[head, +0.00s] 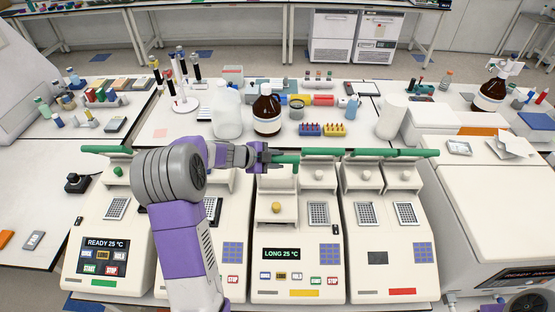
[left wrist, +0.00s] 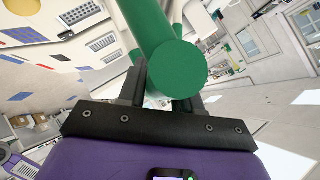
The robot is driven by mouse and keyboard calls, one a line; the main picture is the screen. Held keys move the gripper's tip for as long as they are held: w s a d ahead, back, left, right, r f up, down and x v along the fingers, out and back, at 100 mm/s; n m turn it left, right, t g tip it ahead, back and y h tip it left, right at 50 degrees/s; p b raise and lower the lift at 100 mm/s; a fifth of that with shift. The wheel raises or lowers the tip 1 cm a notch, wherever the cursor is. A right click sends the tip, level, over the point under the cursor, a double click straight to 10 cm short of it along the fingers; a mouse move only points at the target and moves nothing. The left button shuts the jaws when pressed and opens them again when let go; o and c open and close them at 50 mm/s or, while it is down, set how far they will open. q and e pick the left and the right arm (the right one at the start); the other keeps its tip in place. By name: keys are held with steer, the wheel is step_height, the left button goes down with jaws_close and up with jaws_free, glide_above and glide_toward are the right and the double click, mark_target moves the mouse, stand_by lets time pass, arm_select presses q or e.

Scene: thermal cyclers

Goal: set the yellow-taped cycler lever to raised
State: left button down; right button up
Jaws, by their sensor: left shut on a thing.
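The yellow-taped cycler (head: 299,270) stands in the middle of the row, with a yellow strip (head: 304,293) low on its front and a screen reading "LONG 25 °C". A green lever bar (head: 288,159) lies across its back left. My left gripper (head: 268,157) reaches it from the left and is shut on the bar near its left end. In the left wrist view the round green end of the lever (left wrist: 180,68) shows between the fingers. The bar sits slightly lower than the green bar (head: 323,151) to its right. My right gripper is out of view.
A green-taped cycler (head: 110,225) stands to the left and a red-taped cycler (head: 395,265) to the right, with more green bars (head: 415,153) along the back. A brown bottle (head: 267,112) and a white jug (head: 227,112) stand on the bench behind my gripper.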

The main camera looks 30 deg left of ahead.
arm_select(q)
steer(key=shift+r, duration=0.15)
steer(key=c, duration=0.8)
jaws_free()
steer(key=shift+c, duration=0.2)
steer(key=v, duration=0.7)
steer(key=shift+s, duration=0.2)
steer(key=shift+a+r, duration=0.1)
